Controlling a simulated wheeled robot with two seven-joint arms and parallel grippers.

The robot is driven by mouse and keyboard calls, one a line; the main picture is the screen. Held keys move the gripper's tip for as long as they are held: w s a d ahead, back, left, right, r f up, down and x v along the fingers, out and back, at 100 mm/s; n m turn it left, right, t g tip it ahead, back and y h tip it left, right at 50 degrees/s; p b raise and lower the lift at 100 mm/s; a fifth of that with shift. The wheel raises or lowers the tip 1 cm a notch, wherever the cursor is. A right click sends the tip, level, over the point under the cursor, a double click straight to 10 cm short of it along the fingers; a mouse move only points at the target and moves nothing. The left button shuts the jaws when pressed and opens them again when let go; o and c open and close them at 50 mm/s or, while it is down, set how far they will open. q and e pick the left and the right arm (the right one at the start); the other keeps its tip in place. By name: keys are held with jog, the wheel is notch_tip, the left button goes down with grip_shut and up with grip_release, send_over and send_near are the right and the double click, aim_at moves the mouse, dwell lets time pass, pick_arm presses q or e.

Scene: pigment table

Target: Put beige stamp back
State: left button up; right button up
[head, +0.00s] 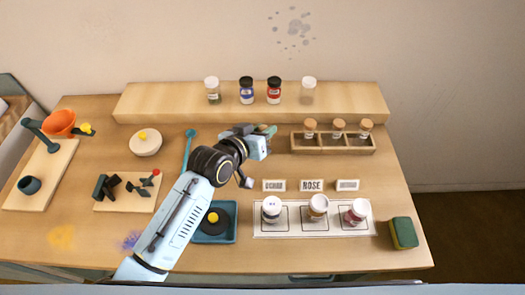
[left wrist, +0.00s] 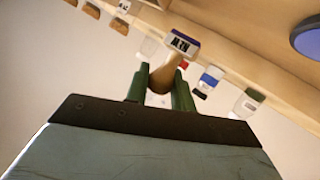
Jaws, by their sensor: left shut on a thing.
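My left gripper (left wrist: 158,92) is shut on the beige stamp (left wrist: 167,72), whose tan handle stands between its green fingers in the left wrist view. The stamp's pale block (left wrist: 182,42) with dark lettering points away from the fingers. In the head view my left gripper (head: 268,131) hangs over the back middle of the table, in front of the raised shelf (head: 150,103); the stamp is not clearly visible there. A board (head: 128,204) at the left holds dark pieces and a red-knobbed piece (head: 152,177). My right gripper is not in view.
Several jars stand on the shelf. A rack (head: 308,147) of corked vials is right of the gripper. Label cards (head: 312,185) and jars on a white mat (head: 262,230) are in front.

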pick_arm(q)
notch_tip(320, 180, down, 4)
jog(key=shift+r, duration=0.1)
jog(key=shift+f+b, duration=0.55)
jog(key=shift+f, duration=1.2)
jog(key=shift+f, duration=0.2)
jog(key=o, duration=0.8)
jog(key=shift+r, duration=0.1)
jog(key=shift+s+a+r, duration=0.1)
jog(key=shift+a+r, duration=0.05)
jog(key=p+v, duration=0.1)
jog(key=v, duration=1)
jog(key=shift+s+a+p, duration=0.2)
jog(key=shift+s+p, duration=0.1)
jog(key=shift+p, duration=0.05)
